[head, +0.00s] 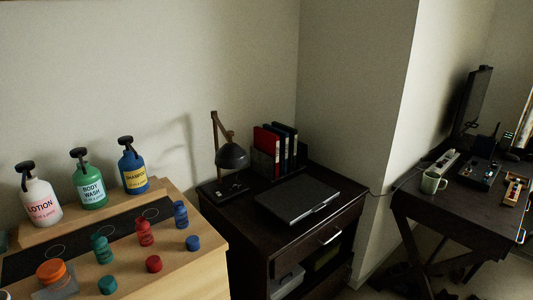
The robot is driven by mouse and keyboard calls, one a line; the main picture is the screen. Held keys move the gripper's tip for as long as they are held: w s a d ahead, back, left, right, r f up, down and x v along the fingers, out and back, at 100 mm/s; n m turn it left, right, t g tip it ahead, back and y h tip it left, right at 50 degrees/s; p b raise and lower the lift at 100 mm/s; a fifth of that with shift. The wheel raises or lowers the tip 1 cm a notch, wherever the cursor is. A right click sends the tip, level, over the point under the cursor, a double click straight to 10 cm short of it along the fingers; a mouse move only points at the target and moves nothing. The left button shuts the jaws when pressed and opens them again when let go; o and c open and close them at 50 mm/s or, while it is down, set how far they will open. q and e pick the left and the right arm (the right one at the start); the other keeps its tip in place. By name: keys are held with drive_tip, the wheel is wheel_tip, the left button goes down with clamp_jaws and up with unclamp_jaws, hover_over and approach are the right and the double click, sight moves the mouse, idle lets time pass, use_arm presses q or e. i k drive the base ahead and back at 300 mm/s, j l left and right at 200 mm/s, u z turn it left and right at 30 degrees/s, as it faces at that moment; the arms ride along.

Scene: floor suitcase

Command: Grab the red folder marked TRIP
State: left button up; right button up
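A red folder (267,142) stands upright in a dark holder at the back of the dark cabinet, the leftmost of a short row. Dark blue and pale-edged folders (287,140) stand right beside it. The holder covers its lower part, and the lamp is close to its left side. No TRIP marking can be read at this size. Neither of my grippers shows in the head view.
The dark cabinet (338,221) also bears a desk lamp (232,156) and a closed laptop (300,199) in front of the folders. A wooden stand (200,242) with bottles is at left.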

sight(265, 141)
drive_tip(key=i+l, duration=0.2)
drive_tip(key=l, duration=0.15)
drive_tip(key=i+l+u, duration=0.1)
drive_tip(key=i+l, duration=0.35)
drive_tip(key=l, duration=0.25)
drive_tip(key=i+l+u, duration=0.1)
drive_tip(key=l, duration=0.25)
drive_tip(key=i+l, duration=0.3)
drive_tip(key=i+l+u, duration=0.05)
drive_tip(key=l, duration=0.05)
